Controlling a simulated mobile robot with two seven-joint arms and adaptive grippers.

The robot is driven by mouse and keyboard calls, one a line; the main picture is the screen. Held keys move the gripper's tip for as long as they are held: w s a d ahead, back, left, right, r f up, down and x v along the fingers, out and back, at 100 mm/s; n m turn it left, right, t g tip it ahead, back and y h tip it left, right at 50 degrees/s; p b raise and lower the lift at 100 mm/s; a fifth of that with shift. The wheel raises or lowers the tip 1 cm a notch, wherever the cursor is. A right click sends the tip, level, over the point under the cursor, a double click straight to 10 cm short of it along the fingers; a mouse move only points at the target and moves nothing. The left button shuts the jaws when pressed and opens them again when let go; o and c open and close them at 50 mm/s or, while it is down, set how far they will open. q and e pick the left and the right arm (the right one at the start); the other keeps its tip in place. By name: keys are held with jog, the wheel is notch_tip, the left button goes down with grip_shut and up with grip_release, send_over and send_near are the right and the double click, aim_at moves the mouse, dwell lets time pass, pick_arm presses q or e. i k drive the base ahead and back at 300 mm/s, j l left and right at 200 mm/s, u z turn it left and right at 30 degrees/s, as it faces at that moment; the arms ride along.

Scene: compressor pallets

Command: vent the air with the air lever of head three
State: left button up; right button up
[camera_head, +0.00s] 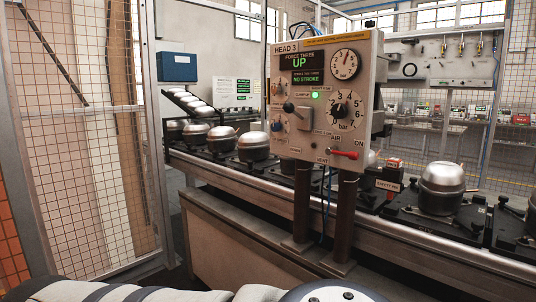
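The control panel (285,153) labelled HEAD 3 stands on two dark posts in the middle. Its air lever (345,154) has a red handle at the panel's lower right, near the words AIR, ON and VENT. The handle lies nearly level and points right, below the ON label. A round gauge (345,64) sits at the top right of the panel, and a larger dial (345,112) marked bar is below it. Neither gripper is in view.
A conveyor (440,257) with metal compressor shells (442,188) on dark pallets runs behind the panel. A mesh fence (75,130) stands at the left. A small red-topped unit (391,172) sits right of the panel. My own body shows along the bottom edge.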

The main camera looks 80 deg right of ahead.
aim_at(343, 154)
jog(key=z, duration=3.1)
